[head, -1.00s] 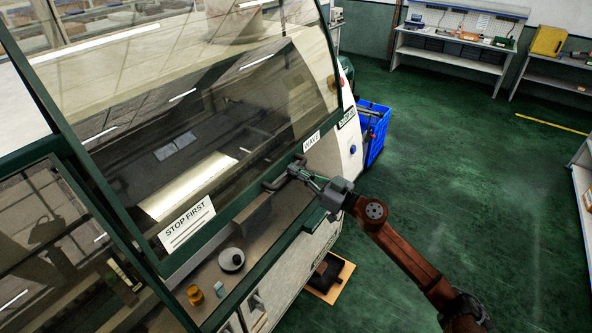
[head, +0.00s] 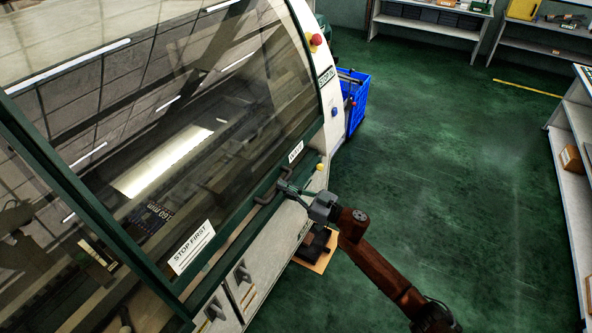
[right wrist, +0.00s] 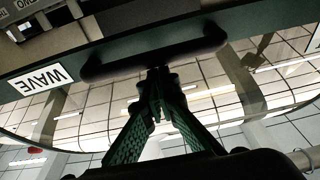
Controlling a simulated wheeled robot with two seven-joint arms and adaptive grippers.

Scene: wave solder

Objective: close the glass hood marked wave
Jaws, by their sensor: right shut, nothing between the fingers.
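The glass hood (head: 225,120) has a green frame and a white WAVE label (head: 295,151) on its lower rail. Its lower rail lies low along the front of the machine; I cannot tell if it is fully seated. A dark bar handle (head: 266,192) sits on the rail below the label. My right gripper (head: 284,187) is shut and empty, its fingertips at the handle's right end. In the right wrist view the shut fingertips (right wrist: 158,74) are against or just by the handle (right wrist: 155,48), with the label (right wrist: 40,77) upside down beside it. My left gripper is out of view.
A STOP FIRST sign (head: 191,246) is on the hood's lower left. A red button (head: 316,39) is on the machine's white end. A blue crate (head: 354,98) stands behind it. Shelving (head: 570,150) is at the right.

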